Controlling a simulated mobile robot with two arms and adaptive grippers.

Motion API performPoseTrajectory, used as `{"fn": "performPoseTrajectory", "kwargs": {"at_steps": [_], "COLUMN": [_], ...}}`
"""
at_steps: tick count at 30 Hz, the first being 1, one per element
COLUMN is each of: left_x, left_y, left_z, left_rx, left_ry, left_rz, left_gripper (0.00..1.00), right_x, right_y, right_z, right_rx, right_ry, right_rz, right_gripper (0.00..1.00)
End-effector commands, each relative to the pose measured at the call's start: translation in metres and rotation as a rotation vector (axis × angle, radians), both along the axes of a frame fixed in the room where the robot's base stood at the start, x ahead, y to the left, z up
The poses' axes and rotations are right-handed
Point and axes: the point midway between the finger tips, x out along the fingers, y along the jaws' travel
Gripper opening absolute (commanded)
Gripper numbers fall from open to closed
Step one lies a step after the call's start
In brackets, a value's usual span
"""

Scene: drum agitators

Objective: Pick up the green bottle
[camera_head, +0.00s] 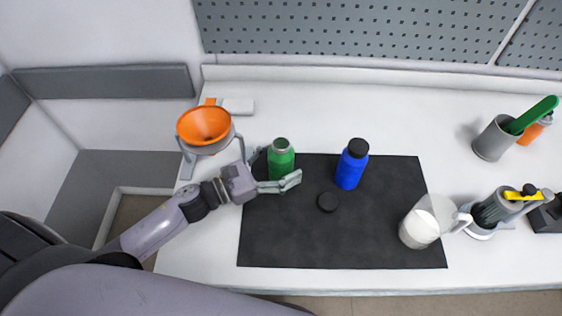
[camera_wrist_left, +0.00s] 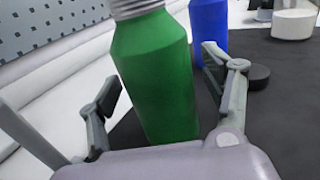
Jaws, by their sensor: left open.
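The green bottle (camera_head: 281,163) stands upright and uncapped at the back left of the black mat (camera_head: 330,240). Its silver neck shows on top. My left gripper (camera_head: 276,172) is open at the bottle, with one finger in front of it and the other mostly hidden behind it. In the left wrist view the green bottle (camera_wrist_left: 158,80) stands between the two open fingers (camera_wrist_left: 160,88), with a visible gap on the left side. My right gripper is not in view.
A blue bottle (camera_head: 351,168) with a black cap stands right of the green one. A loose black cap (camera_head: 327,202) lies between. An orange funnel (camera_head: 204,124) on a stand is at left. A pitcher (camera_head: 421,226) stands at the mat's right. The front mat is clear.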

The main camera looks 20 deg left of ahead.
Motion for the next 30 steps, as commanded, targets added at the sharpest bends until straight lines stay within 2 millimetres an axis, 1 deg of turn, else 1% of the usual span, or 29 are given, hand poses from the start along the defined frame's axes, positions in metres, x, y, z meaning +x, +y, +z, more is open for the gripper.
{"fn": "performPoseTrajectory", "kwargs": {"at_steps": [1, 2, 27, 29, 30], "left_x": [-0.0001, -0.0001, -0.0004, -0.0002, -0.0002], "left_y": [0.0001, 0.0001, 0.0003, 0.0002, 0.0002], "left_z": [0.0000, 0.0000, 0.0003, 0.0013, 0.0013], "left_rx": [0.000, 0.000, 0.000, -0.001, -0.001], "left_ry": [0.000, 0.000, 0.000, -0.001, -0.001], "left_rz": [0.000, 0.000, 0.000, -0.001, -0.001], "left_gripper": [0.72, 0.70, 0.14, 0.10, 0.10], "right_x": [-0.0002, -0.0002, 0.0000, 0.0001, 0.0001], "right_y": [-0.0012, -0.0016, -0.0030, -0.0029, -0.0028], "right_z": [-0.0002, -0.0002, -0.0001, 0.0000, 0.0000], "right_rx": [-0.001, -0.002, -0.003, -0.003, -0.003], "right_ry": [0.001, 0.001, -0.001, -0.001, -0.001], "right_rz": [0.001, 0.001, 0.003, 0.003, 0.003], "right_gripper": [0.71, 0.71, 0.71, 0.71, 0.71]}}
